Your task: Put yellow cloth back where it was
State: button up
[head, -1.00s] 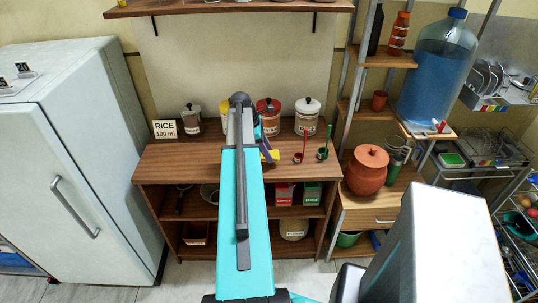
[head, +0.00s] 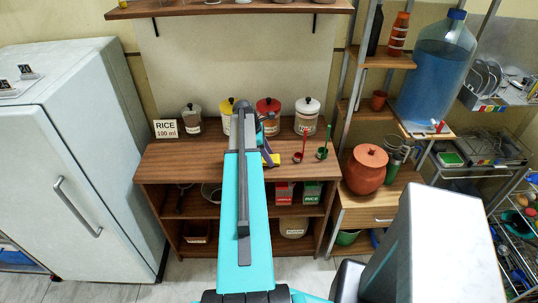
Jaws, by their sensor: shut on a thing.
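The yellow cloth (head: 271,160) is a small yellow patch at the front of the wooden counter's middle, just right of my arm. My gripper (head: 269,154) is at the cloth and shut on it, seen small and partly from behind my arm. Most of the cloth and the fingertips are hidden or too small to make out. I cannot tell whether the cloth touches the counter top (head: 180,157).
Several canisters stand along the counter's back, among them a red-lidded one (head: 268,115) and a white-lidded one (head: 307,115). A clay pot (head: 366,170) is at right.

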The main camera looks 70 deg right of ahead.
jog(key=shift+f, duration=0.15)
jog(key=shift+f, duration=0.15)
jog(key=o, duration=0.9)
jog(key=shift+r, duration=0.2)
jog(key=shift+b+v, duration=1.85)
jog(key=shift+v, duration=4.1)
